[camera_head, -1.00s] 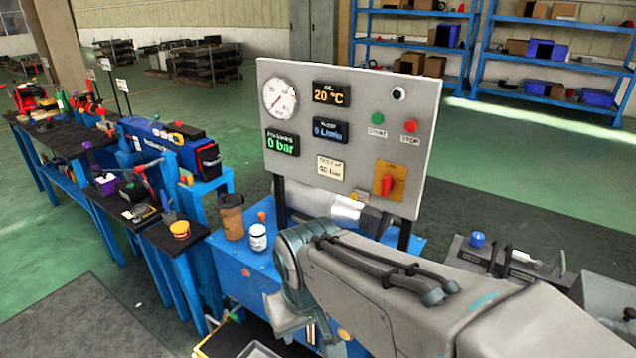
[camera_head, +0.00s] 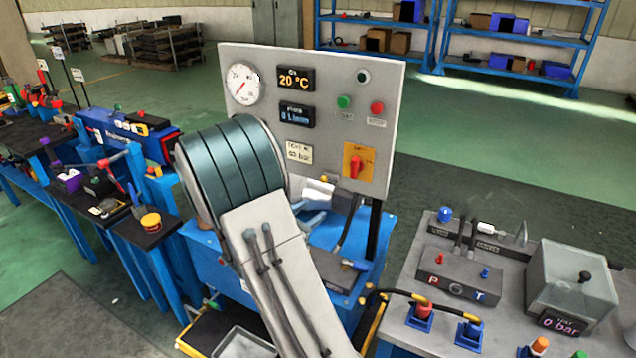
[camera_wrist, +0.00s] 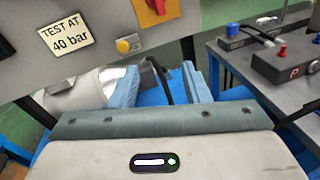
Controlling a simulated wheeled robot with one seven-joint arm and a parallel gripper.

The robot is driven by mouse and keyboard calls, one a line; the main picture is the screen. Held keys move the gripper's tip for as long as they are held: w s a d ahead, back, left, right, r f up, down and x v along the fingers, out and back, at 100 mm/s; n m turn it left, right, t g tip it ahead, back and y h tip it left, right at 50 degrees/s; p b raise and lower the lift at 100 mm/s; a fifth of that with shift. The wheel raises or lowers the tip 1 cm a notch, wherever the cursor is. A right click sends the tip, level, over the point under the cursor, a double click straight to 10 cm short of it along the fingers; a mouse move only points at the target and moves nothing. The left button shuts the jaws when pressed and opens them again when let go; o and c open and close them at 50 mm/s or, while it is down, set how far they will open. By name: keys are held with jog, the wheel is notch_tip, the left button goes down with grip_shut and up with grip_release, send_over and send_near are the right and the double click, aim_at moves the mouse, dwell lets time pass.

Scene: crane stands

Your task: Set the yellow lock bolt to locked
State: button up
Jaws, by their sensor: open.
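A yellow knob (camera_wrist: 128,44), which looks like the lock bolt, sits at the lower edge of the grey panel in the wrist view. It also shows small in the head view (camera_head: 323,179), partly hidden. I cannot tell its locked or unlocked state. My gripper (camera_wrist: 160,74) is open, with its two blue-grey fingers apart and no object clearly between them. The knob is above and left of the fingers in the wrist view, apart from them. In the head view my gripper (camera_head: 311,212) is mostly hidden behind my arm, below the panel.
The grey panel (camera_head: 330,78) carries a gauge, displays, buttons and a red rotary switch (camera_head: 355,167) on yellow. A pale cylinder (camera_wrist: 82,94) lies behind the left finger. A table with a valve block (camera_head: 458,278) and a clear tank (camera_head: 572,285) stands at right.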

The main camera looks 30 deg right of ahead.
jog(key=w+a+f+n+t, duration=0.1)
jog(key=w+f+n+t, duration=0.1)
jog(key=w+n+t, duration=0.15)
jog(key=p, duration=0.3)
send_near(323, 181)
jog(key=shift+n, duration=0.35)
jog(key=x, duration=0.8)
jog(key=shift+w+r, duration=0.1)
